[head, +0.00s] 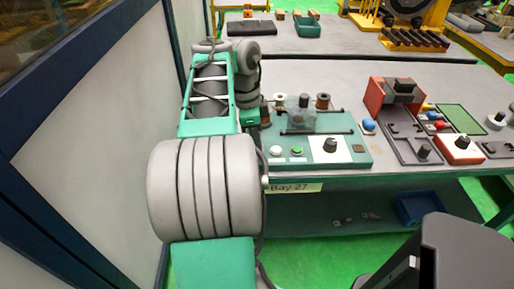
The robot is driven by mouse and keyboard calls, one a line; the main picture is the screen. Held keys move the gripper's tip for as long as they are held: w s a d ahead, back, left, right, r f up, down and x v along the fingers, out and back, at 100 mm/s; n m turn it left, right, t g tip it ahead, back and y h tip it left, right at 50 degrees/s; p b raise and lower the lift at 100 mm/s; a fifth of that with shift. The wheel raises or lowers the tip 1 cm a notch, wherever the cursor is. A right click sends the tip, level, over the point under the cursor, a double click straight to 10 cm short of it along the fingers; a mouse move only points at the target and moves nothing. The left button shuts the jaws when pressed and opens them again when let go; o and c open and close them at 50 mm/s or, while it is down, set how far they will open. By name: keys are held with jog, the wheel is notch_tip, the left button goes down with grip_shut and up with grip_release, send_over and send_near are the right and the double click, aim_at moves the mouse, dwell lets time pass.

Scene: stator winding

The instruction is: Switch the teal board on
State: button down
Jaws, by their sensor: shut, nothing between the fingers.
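The teal board (340,123) lies on the light grey table, near its front edge, in the middle of the head view. On its front part are a white button (275,150), a green button (296,149) and a black knob (330,145) on a white plate. Behind them stand a clear block and dark rods; two brown spools stand at the back. My arm's grey and teal links stand close at the board's left and cover the area beside it. My gripper does not show. I cannot tell the knob's setting.
Right of the board stand a red and dark grey fixture (395,95) and a red box with a knob (461,149). A blue bin (420,207) sits on the lower shelf. A pale wall panel (90,150) is close on the left. The table's back left is fairly clear.

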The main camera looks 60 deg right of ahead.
jog(key=shift+f+b, duration=0.65)
jog(key=shift+r, duration=0.1)
notch_tip(320, 180, up, 7)
jog(key=p, duration=0.6)
dwell(0.4)
